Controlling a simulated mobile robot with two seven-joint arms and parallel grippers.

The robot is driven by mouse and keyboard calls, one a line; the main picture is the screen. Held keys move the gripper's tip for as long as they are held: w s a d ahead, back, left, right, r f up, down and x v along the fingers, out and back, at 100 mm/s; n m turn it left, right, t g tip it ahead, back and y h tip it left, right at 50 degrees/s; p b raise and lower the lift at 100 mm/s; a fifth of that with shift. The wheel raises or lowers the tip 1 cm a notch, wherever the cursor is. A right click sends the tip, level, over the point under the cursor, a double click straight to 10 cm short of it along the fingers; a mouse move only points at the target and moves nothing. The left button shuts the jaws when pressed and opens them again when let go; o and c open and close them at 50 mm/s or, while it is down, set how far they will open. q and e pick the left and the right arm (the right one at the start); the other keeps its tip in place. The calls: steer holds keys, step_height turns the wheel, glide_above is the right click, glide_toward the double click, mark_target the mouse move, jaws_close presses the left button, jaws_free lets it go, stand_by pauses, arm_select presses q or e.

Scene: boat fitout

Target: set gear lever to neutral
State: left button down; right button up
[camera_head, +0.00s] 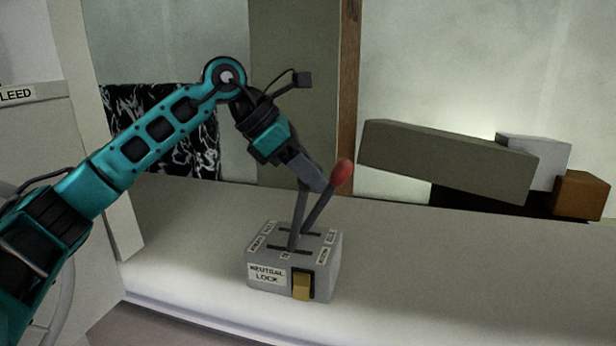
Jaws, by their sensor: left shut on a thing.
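A grey control box (328,270) stands on the bench, with two slots in its top and a label on its front reading "NEUTRAL LOCK". Two dark levers rise from it. One, the red-knobbed lever (342,173), leans to the right. The other lever (298,215) stands nearly upright, and its top end is hidden by my gripper. My left gripper (315,180) reaches down from the upper left and is shut at the levers' upper ends. I cannot tell for certain which lever is in its jaws. My right gripper is not in view.
A brass-coloured switch (302,285) sits on the box's front. The pale bench (440,270) is clear to the right. A long grey-green block (445,160), a white box (540,155) and a brown box (580,195) are at the back right. A white cabinet stands at left.

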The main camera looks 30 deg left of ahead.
arm_select(q)
steer(key=shift+s+a+r+h, duration=0.15)
steer(key=shift+a+h, duration=0.25)
steer(key=shift+a, duration=0.3)
steer(key=shift+s+a+r, duration=0.1)
steer(key=shift+s+a, duration=0.05)
steer(key=shift+a, duration=0.45)
steer(key=shift+s+a+r, duration=0.1)
steer(key=shift+a, duration=0.6)
steer(key=c, duration=0.8)
jaws_free()
steer(key=shift+f, duration=0.1)
step_height(320, 180, up, 20)
steer(key=p, duration=0.7)
